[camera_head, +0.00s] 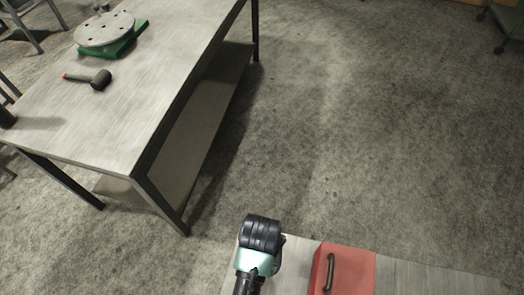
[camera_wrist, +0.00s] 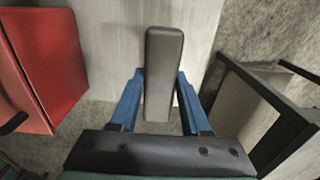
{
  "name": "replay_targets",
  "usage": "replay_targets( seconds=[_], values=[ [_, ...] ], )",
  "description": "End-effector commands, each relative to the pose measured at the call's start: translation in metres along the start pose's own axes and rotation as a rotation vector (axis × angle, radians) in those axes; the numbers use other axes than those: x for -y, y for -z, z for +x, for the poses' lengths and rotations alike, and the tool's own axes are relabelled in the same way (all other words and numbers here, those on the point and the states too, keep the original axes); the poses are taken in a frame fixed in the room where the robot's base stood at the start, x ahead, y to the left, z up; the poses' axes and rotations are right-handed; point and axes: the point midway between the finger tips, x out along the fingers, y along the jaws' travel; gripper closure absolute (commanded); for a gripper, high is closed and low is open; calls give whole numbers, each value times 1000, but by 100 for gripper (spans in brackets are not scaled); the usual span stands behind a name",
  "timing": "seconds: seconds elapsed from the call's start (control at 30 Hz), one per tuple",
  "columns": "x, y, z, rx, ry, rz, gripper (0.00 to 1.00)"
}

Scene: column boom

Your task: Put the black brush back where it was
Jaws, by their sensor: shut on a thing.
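The black brush (camera_wrist: 163,50) shows in the wrist view as a long dark grey block. It lies between the two blue fingers of my gripper (camera_wrist: 158,82), which is shut on it. Its far end points to the top of the picture, over a pale grey bench top (camera_wrist: 205,20). I cannot tell whether the brush touches that bench top. In the head view the dark end of my arm is over the left end of the bench (camera_head: 420,277), and the fingers and the brush are hidden there.
A red toolbox (camera_head: 345,268) with a dark handle stands on the bench, right of my arm; it also shows in the wrist view (camera_wrist: 45,55). A larger table (camera_head: 130,85) at upper left holds a mallet (camera_head: 98,79) and a round disc (camera_head: 103,28) on a green base. Floor between is clear.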

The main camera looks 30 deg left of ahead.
Motion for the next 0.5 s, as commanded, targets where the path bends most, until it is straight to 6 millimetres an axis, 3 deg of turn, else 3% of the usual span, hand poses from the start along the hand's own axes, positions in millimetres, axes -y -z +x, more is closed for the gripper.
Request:
replay_targets(
  seconds=[0.3,0.5],
  values=[
    [0,0,40,2,0,1,98],
    [0,0,43,-2,0,1,98]
  ],
)
